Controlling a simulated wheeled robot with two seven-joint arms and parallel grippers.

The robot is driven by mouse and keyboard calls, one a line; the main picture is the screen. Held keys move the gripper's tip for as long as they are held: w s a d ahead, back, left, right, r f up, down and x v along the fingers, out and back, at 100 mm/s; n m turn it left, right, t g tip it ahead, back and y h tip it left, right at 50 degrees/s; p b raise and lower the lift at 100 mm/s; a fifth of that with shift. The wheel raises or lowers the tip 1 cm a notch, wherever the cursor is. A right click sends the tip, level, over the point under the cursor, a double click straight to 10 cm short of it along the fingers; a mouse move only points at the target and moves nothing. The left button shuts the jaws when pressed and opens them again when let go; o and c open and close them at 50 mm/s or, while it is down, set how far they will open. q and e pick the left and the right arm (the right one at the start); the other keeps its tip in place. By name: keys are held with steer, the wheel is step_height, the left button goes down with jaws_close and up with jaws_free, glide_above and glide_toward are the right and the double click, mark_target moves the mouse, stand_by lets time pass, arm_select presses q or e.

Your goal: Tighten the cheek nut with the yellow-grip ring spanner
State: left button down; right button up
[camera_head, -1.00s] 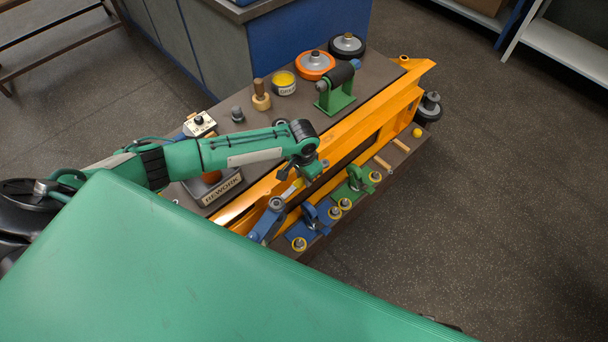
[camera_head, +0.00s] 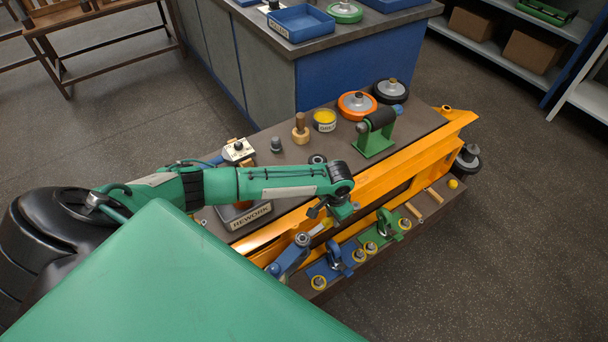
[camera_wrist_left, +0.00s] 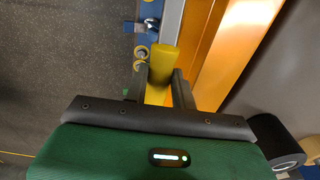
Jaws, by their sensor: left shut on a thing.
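My left gripper (camera_head: 332,216) is over the near side of the orange frame. In the left wrist view its two fingers (camera_wrist_left: 159,88) are shut on the yellow grip of the ring spanner (camera_wrist_left: 162,62). A bit of that grip (camera_head: 319,229) shows below the gripper in the head view. The spanner's ring end is not clear in either view. A blue fork (camera_head: 289,259) stands just left of and below the gripper, with a grey round nut or bolt head (camera_head: 303,240) at its top. I cannot tell whether the spanner touches it. My right gripper is out of view.
The orange frame (camera_head: 430,133) runs along the bench.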

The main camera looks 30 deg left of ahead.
arm_select(q)
steer(key=s+d+m, duration=0.3)
steer(key=d+m, duration=0.1)
steer(key=m, duration=0.2)
steer(key=shift+s+d, duration=0.35)
steer(key=shift+s, duration=0.05)
stand_by(0.7)
stand_by(0.3)
steer(key=shift+w+a+n, duration=0.2)
steer(key=shift+w+n, duration=0.1)
steer(key=c, duration=1.8)
jaws_free()
jaws_close()
